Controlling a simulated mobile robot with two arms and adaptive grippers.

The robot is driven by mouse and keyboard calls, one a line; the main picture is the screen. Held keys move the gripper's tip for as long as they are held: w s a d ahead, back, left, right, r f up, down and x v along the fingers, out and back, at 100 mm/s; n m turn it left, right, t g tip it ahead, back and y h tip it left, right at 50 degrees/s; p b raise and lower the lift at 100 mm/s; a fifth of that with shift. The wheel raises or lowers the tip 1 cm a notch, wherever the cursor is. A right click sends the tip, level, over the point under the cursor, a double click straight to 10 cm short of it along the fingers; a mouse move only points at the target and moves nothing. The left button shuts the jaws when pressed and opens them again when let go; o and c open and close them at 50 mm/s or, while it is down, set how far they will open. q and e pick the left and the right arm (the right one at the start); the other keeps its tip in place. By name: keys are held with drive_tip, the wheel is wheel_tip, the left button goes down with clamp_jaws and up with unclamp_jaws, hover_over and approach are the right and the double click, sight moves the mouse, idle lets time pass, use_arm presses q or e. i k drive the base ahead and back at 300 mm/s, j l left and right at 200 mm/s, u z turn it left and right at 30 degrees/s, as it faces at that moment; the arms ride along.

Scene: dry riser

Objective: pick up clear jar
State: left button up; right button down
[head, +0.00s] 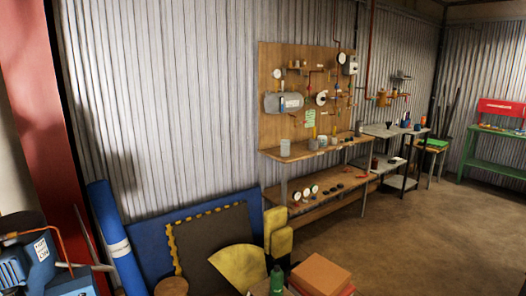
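A small greyish cylinder (285,147) that may be the clear jar stands upright at the left end of the wooden bench top (300,152), below the pegboard. It is too small to tell whether it is see-through. Several other small containers (322,141) stand further right on the same top. Neither of my grippers is in the head view.
A wooden panel (270,75) with pipes and gauges rises behind the bench. Gauges (314,189) lie on its lower shelf. Blue and dark mats (205,235), yellow pieces (240,265) and an orange box (320,273) crowd the foreground. The brown floor (430,230) at right is clear.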

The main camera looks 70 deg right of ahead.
sight(285, 147)
drive_tip(key=z, duration=2.4)
drive_tip(key=i+l+z, duration=0.4)
drive_tip(key=i+z, duration=0.4)
drive_tip(key=i, duration=0.2)
drive_tip(key=i+j+z, duration=0.1)
drive_tip(key=i+z, duration=0.3)
drive_tip(key=i, duration=0.15)
drive_tip(key=i+l, duration=0.1)
drive_tip(key=i, duration=0.55)
drive_tip(key=i+l, duration=0.15)
drive_tip(key=i, duration=0.45)
drive_tip(key=i+l, duration=0.1)
drive_tip(key=i, duration=0.55)
drive_tip(key=i+j+u, duration=0.2)
drive_tip(key=i+u, duration=0.25)
drive_tip(key=i, duration=0.2)
drive_tip(key=i+u, duration=0.4)
drive_tip(key=i, duration=0.25)
drive_tip(key=i+l+u, duration=0.3)
drive_tip(key=i+u, duration=0.15)
drive_tip(key=i, duration=0.15)
